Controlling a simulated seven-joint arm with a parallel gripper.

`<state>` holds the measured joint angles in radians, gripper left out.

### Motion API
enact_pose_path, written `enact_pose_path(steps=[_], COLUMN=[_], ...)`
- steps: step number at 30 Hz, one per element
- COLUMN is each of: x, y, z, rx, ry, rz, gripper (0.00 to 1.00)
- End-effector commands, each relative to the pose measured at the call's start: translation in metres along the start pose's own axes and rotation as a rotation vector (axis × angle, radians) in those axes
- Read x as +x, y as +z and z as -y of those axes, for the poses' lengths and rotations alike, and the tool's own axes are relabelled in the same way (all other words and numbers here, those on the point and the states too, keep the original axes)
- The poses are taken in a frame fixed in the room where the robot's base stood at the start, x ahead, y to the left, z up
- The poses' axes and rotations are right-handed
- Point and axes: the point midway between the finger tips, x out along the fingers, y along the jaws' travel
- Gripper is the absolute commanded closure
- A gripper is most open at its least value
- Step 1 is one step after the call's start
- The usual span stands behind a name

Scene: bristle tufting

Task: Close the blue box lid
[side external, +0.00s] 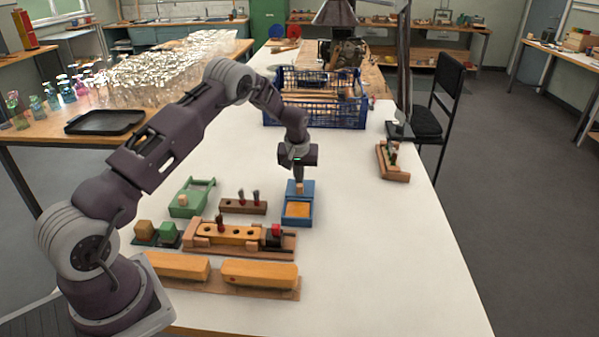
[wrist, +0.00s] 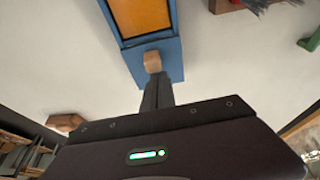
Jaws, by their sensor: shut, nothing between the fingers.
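The blue box (side external: 297,220) stands on the white table, with an orange area showing in its near part. A blue lid (side external: 307,187) with a small wooden knob (side external: 299,188) covers its far part or extends beyond it. The wrist view also shows the orange area inside the blue frame, the lid (wrist: 173,60) and the knob (wrist: 152,61). My gripper (side external: 298,178) points down at the knob's far side, shut and empty. In the wrist view its fingertips (wrist: 155,77) overlap the knob's edge; I cannot tell whether they touch it.
A blue crate (side external: 320,112) is behind. A wooden holder (side external: 392,165) stands to the right.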

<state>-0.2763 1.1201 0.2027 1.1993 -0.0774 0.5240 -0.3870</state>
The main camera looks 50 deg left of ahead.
Motion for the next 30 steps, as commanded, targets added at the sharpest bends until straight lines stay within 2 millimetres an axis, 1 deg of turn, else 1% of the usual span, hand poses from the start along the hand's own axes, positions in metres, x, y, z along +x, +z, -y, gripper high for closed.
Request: enact_pose_path(steps=[8, 10, 11, 18, 21, 24, 30], x=[0.000, -0.002, -0.004, -0.023, -0.029, -0.032, -0.032], y=[0.001, 0.007, 0.011, 0.066, 0.082, 0.091, 0.096], z=[0.000, 0.000, 0.000, -0.001, 0.000, 0.000, 0.000], rx=[0.000, 0.001, 0.001, 0.003, 0.002, 0.001, 0.001], ry=[0.000, -0.001, -0.001, -0.001, -0.001, -0.001, -0.002], rz=[0.001, 0.002, 0.003, 0.003, 0.002, 0.003, 0.008], gripper=[1.00, 1.00, 1.00, 1.00, 1.00, 1.00, 1.00])
